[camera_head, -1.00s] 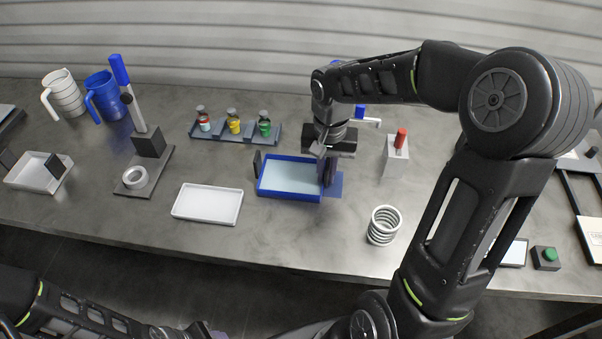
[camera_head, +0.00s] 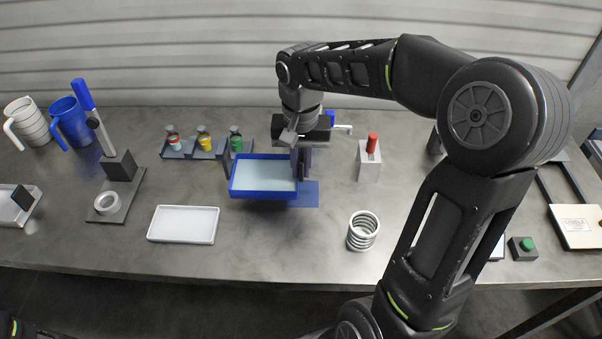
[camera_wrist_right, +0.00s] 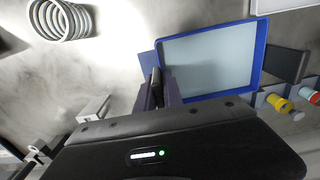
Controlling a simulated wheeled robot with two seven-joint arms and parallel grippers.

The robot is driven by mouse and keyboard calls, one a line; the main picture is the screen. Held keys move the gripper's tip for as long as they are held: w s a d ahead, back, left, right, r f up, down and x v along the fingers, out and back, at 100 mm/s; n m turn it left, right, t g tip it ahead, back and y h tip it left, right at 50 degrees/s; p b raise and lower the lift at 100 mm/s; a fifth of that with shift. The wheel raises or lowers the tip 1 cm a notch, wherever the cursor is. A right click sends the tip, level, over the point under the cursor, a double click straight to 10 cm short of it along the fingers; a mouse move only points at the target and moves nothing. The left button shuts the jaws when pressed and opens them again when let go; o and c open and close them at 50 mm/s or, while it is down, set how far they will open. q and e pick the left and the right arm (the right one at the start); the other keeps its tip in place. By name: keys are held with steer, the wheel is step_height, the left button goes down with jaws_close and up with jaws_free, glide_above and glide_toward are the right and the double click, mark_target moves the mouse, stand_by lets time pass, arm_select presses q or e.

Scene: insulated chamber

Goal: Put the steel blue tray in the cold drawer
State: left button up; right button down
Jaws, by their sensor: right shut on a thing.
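The blue-rimmed tray (camera_head: 262,197) with a pale blue floor is held level a little above the bench, with shadow under it. My right gripper (camera_head: 299,168) is shut on its right end; the fingers (camera_wrist_right: 158,92) also show at the tray (camera_wrist_right: 263,52) edge in the right wrist view. A dark upright plate (camera_head: 226,163) stands at the tray's left end. A flat blue mat (camera_head: 308,196) shows under and right of the tray. I cannot make out a cold drawer in these frames. My left gripper is out of view.
A slate-blue rack (camera_head: 185,153) with three vials stands behind the tray. A white tray (camera_head: 183,224) lies front left, a white coil (camera_head: 363,231) front right, and a grey block with a red handle (camera_head: 370,160) to the right. Bench between them is bare.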

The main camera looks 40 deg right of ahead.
mark_target(228, 161)
steer(key=shift+r, duration=2.2)
steer(key=w+a+f+n, duration=0.1)
steer(key=w+a+n, duration=0.1)
steer(key=w+a, duration=0.1)
steer(key=w+a+f+n, duration=0.2)
steer(key=w+a, duration=0.1)
steer(key=a, duration=0.1)
steer(key=w+a+f+n, duration=0.1)
steer(key=w+a+n, duration=0.2)
steer(key=w+a, duration=0.1)
steer(key=shift+a+f, duration=0.15)
steer(key=shift+a, duration=0.1)
steer(key=shift+w+a+f, duration=0.1)
steer(key=shift+w+a, duration=0.15)
steer(key=shift+a, duration=0.1)
